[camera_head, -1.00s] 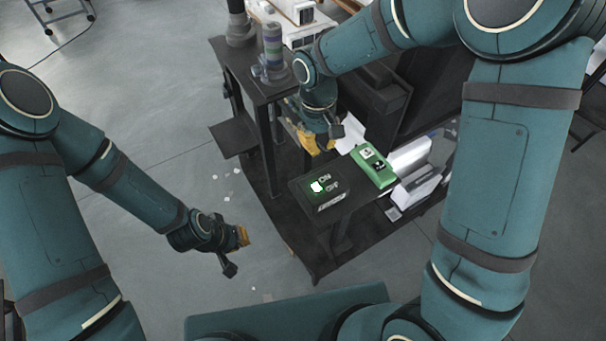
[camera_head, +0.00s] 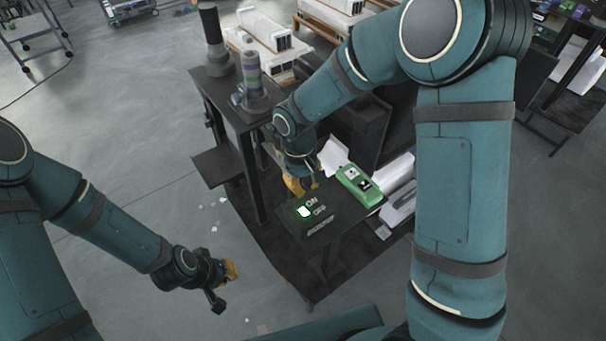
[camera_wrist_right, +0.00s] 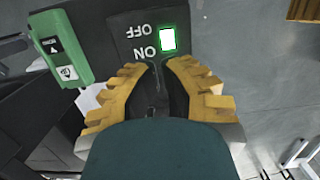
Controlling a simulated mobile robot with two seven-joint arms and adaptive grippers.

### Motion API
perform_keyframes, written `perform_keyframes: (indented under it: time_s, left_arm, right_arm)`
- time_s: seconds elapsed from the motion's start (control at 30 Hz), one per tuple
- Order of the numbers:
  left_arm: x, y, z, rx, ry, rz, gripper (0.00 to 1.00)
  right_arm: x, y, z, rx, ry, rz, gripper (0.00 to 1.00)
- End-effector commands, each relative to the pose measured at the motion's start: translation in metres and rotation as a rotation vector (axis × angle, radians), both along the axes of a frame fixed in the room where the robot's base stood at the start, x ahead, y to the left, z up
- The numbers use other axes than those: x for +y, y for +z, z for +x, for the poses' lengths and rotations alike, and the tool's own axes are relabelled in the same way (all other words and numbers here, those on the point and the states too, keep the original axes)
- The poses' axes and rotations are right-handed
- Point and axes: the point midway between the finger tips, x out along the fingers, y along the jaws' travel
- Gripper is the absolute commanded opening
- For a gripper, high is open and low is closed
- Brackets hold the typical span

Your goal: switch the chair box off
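The chair box (camera_head: 322,228) is a black box with ON and OFF labels, on a low dark stand. Its switch (camera_head: 304,212) glows green-white; it also shows lit in the right wrist view (camera_wrist_right: 168,39), beside the labels. My right gripper (camera_head: 300,187) is just behind the box. In the wrist view its yellow fingers (camera_wrist_right: 159,66) come together with dark pads meeting, nothing seen between them, tips by the ON label. Contact with the box cannot be told. My left gripper (camera_head: 225,286) hangs over the floor at the lower left, away from the box; its opening is unclear.
A green control box (camera_head: 358,186) lies beside the chair box; it also shows in the wrist view (camera_wrist_right: 62,50). A dark table (camera_head: 222,92) with a striped cylinder (camera_head: 252,75) stands behind. Open floor lies to the left.

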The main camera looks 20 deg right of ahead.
Motion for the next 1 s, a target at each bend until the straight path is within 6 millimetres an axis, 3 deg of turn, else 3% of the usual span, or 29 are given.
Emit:
perform_keyframes:
  time_s: [0.2, 0.4, 1.0]
  left_arm:
    - [0.000, -0.008, -0.002, 0.005, -0.004, -0.001, 0.00]
    - [-0.001, -0.011, -0.004, 0.008, -0.006, -0.002, 0.00]
    - [-0.001, -0.016, -0.005, 0.011, -0.008, -0.002, 0.00]
  right_arm:
    - [-0.003, -0.043, -0.007, 0.004, -0.001, -0.002, 0.00]
    - [-0.004, -0.066, -0.010, 0.002, -0.001, -0.001, 0.00]
    - [-0.005, -0.076, -0.012, -0.014, -0.001, 0.005, 0.00]
